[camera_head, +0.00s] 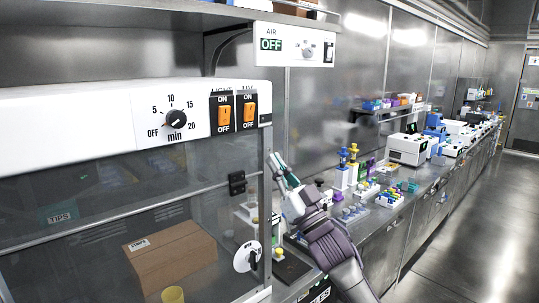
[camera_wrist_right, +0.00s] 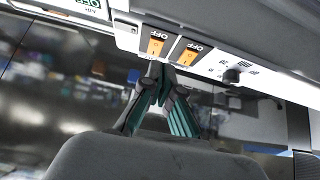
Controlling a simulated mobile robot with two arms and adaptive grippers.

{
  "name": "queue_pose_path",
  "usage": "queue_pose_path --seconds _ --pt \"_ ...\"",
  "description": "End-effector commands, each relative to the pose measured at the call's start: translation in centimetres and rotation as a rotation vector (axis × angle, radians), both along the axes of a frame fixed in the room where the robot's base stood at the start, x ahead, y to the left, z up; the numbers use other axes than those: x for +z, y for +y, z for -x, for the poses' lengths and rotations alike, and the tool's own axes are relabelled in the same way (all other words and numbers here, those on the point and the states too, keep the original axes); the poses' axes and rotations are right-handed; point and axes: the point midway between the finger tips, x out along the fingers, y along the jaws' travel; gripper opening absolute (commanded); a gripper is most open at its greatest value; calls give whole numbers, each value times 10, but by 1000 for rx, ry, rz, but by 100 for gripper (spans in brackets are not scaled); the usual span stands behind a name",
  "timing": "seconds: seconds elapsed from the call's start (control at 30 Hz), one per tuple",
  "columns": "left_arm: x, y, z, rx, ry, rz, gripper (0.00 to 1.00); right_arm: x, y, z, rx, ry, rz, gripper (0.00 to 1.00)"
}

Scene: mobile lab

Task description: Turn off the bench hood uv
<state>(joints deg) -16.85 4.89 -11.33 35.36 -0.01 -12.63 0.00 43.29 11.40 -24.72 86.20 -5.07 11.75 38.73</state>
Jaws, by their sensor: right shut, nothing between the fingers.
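The bench hood's white front panel (camera_head: 80,120) carries two orange rocker switches side by side on black plates. The right one is the UV switch (camera_head: 250,110); it is the left of the two in the wrist view (camera_wrist_right: 155,46). ON is printed above and OFF below; I cannot tell which way it is pressed. My right gripper (camera_head: 277,165) is shut and empty, below and right of the UV switch, beside the hood's right edge and apart from the switch. In the wrist view its fingertips (camera_wrist_right: 157,72) point up toward the switches. My left gripper is not in view.
The light switch (camera_head: 224,114) sits just left of the UV switch, with a timer knob (camera_head: 176,119) farther left. An AIR panel (camera_head: 292,45) hangs above right. The hood's glass front holds a cardboard box (camera_head: 170,262). The bench at right is crowded; the aisle floor (camera_head: 480,220) is clear.

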Motion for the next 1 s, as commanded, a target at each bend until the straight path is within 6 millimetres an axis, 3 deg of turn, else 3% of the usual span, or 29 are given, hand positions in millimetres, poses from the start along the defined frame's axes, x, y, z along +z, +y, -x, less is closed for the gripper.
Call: queue_pose_path --seconds 0.13,0.57,0.67,0.77,0.87,1.0 --pt "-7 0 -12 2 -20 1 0 -14 -6 7 1 0 -1 0" --pt "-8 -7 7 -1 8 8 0 -17 -8 9 -1 0 -1 0" --pt "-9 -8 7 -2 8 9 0 -31 -10 4 -15 28 3 0" --pt "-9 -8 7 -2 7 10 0 -71 -17 -11 -54 106 18 0" --pt "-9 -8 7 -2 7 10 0 -137 -28 -28 -112 228 45 0" --pt "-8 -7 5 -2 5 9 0 -243 -47 -38 -199 417 102 0"
